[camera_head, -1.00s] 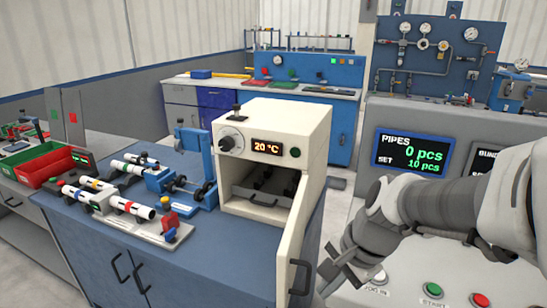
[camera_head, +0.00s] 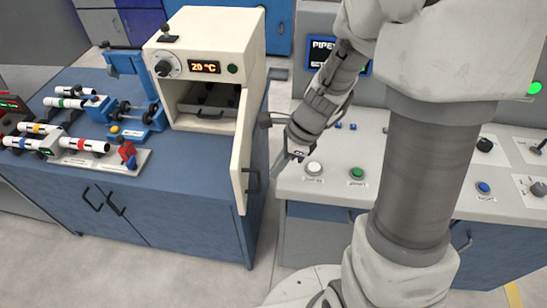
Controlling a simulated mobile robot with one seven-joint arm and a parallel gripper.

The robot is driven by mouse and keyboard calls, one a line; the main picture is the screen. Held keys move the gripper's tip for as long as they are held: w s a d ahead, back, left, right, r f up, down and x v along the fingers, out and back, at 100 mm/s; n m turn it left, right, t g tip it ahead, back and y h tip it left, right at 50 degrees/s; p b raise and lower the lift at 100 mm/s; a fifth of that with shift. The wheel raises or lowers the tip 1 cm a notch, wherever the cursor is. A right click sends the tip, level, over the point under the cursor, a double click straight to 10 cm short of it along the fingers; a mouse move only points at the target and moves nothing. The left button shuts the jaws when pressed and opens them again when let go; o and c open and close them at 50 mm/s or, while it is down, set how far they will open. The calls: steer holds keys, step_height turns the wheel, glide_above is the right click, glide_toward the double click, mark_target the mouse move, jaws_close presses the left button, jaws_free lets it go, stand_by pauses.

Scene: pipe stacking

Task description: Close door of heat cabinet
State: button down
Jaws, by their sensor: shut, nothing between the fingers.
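The cream heat cabinet (camera_head: 195,45) stands on the blue bench, its display reading 20 °C. Its door (camera_head: 241,130) is open, sticking out toward me from the right side of the opening, with a dark handle (camera_head: 252,181) on its outer face. Inside, a grey tray (camera_head: 207,108) with dark supports shows, and I see no pipe on it. My gripper (camera_head: 284,160) is shut and empty, pointing down and left. In the picture it is right of the door, apart from it and a little above handle height.
A grey console (camera_head: 310,183) with white and green buttons stands right of the bench, behind my arm. Pipe holders with several white pipes (camera_head: 85,145) and a blue fixture (camera_head: 130,75) are left of the cabinet. A floor gap separates bench and console.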

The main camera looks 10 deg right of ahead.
steer(key=s+b+x, duration=0.1)
steer(key=b+x, duration=0.1)
steer(key=x, duration=0.4)
steer(key=p, duration=0.1)
glide_above(243, 194)
steer(key=d, duration=0.2)
steer(key=shift+s+d+f, duration=0.15)
steer(key=shift+s+f, duration=0.15)
steer(key=shift+f, duration=0.05)
